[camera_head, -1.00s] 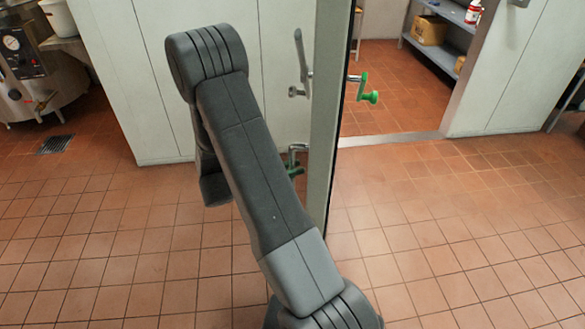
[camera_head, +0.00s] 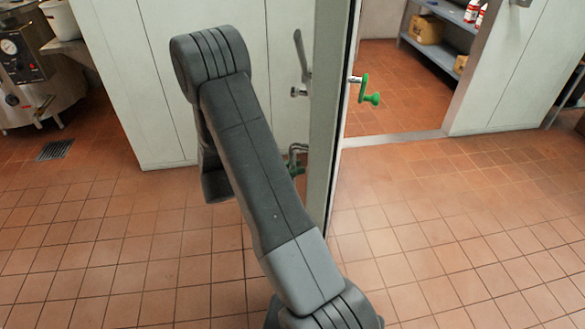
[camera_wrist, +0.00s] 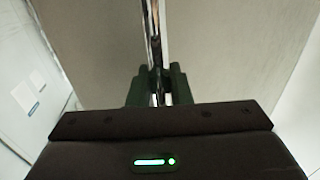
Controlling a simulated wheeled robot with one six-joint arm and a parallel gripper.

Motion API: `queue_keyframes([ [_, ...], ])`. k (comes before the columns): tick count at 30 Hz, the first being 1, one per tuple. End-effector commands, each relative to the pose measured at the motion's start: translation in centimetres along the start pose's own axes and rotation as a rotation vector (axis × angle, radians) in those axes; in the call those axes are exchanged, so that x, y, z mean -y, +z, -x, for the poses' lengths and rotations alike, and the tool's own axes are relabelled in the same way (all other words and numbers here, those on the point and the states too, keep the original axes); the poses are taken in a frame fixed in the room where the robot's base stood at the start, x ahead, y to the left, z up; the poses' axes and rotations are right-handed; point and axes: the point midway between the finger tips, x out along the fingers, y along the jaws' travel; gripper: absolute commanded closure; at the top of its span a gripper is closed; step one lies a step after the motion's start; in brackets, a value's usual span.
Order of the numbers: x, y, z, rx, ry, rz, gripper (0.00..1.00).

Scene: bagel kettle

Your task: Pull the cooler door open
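The cooler door (camera_head: 323,130) stands open and shows nearly edge-on in the head view, with the doorway clear to its right. A metal lever (camera_head: 301,58) is on its left face, and a green knob (camera_head: 370,97) sticks out on its right side. My gripper (camera_head: 296,162) is beside the left face, low down, partly hidden behind my arm. The fingertip contact is hard to see.
Beyond the doorway are grey shelves (camera_head: 445,38) with a box (camera_head: 428,29) and red-and-white bottles. A steel kettle (camera_head: 35,95) stands at the far left, near a floor drain (camera_head: 54,149). The tiled floor (camera_head: 430,230) right of the door is bare.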

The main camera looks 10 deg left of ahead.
Motion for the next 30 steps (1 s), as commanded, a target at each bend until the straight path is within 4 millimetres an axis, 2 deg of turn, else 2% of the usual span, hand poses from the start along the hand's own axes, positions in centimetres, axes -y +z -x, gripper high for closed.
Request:
queue_keyframes([
  [1,-0.1,0.0,0.0,0.001,0.002,0.002,0.76],
  [3,-0.1,0.0,0.0,0.001,0.001,0.001,0.63],
  [11,0.0,0.0,0.0,0.001,0.000,0.000,0.63],
  [16,0.1,0.0,1.1,0.000,-0.003,-0.001,0.63],
  [20,0.1,0.0,3.5,0.001,-0.005,-0.001,0.63],
  [30,0.0,0.0,11.1,0.000,-0.004,0.000,0.63],
])
